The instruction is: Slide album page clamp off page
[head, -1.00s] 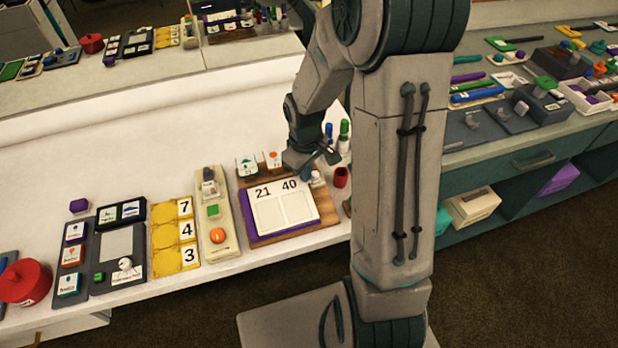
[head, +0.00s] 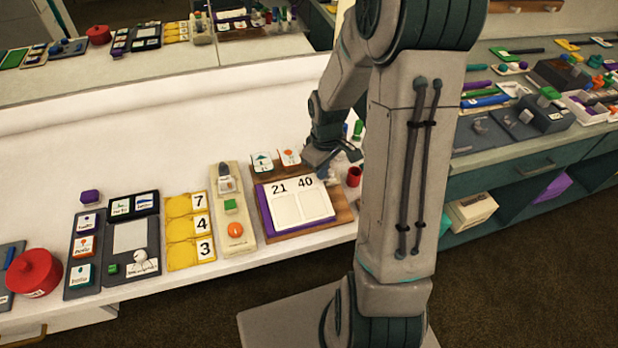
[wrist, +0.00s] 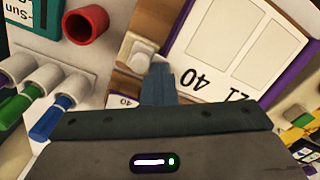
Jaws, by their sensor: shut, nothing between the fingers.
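The album page (head: 303,208) is a white sheet with two blank panels and the numbers 21 and 40. It lies on a purple-edged backing on a brown wooden board (head: 335,216). In the wrist view the page (wrist: 226,50) appears upside down at upper right. A white block that looks like the clamp (wrist: 137,50) sits on the board beside the page's corner. My gripper (wrist: 160,78) is shut and empty, its fingertips close to the white block; contact cannot be told. In the head view my gripper (head: 318,165) is over the page's far right corner and largely hides the block.
A red cup (wrist: 86,24) and several capped markers (wrist: 50,115) stand close to my gripper. Two picture cards (head: 275,160) stand behind the page. A beige strip (head: 232,207) and yellow number cards (head: 190,229) lie to the left.

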